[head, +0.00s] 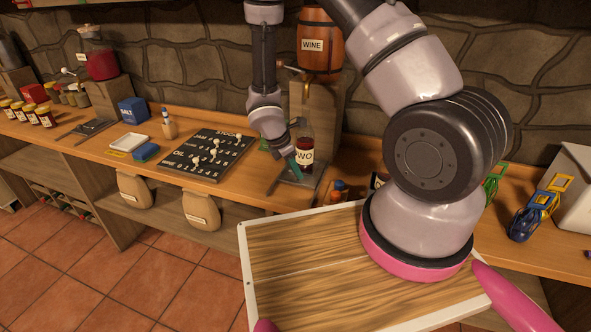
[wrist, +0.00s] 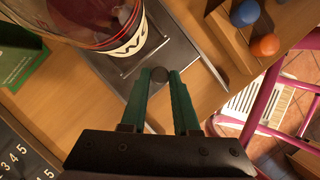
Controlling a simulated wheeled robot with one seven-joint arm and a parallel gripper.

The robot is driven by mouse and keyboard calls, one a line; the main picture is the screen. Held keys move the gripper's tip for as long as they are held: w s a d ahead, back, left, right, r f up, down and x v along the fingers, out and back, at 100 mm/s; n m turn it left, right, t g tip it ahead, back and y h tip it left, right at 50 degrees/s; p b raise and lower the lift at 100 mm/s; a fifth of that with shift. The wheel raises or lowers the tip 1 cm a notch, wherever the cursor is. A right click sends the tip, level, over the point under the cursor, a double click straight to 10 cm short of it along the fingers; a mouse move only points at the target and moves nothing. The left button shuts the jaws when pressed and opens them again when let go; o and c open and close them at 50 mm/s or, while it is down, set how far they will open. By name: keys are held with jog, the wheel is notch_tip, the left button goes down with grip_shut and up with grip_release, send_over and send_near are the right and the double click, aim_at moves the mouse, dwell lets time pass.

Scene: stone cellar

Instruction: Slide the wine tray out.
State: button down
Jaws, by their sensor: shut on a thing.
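The wine tray (head: 283,189) is a flat grey metal tray on the counter below the wine barrel (head: 322,45). It also shows in the wrist view (wrist: 178,55), with a small dark round knob (wrist: 159,74) at its near edge. My gripper (head: 298,168), with green fingers, reaches down in front of the tray. In the wrist view my gripper (wrist: 158,82) is shut on the knob.
A black lettered board (head: 207,155) lies left of the tray. A green box (wrist: 22,60) stands close to the bottle. A wooden holder (wrist: 222,35) with blue and orange round tops is on the right. Bare counter lies around the knob.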

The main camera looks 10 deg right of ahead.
jog(key=shift+w, duration=0.1)
jog(key=s+a, duration=0.1)
jog(key=s, duration=0.1)
jog(key=s+a, duration=0.2)
jog(key=s, duration=0.1)
jog(key=s+a, duration=0.2)
jog(key=shift+s+a, duration=0.15)
jog(key=shift+s, duration=0.25)
jog(key=c, duration=0.7)
grip_release()
jog(key=shift+o, duration=0.2)
jog(key=w+v, duration=0.1)
jog(key=v, duration=0.9)
jog(key=shift+s+r, duration=0.4)
jog(key=shift+s, duration=0.1)
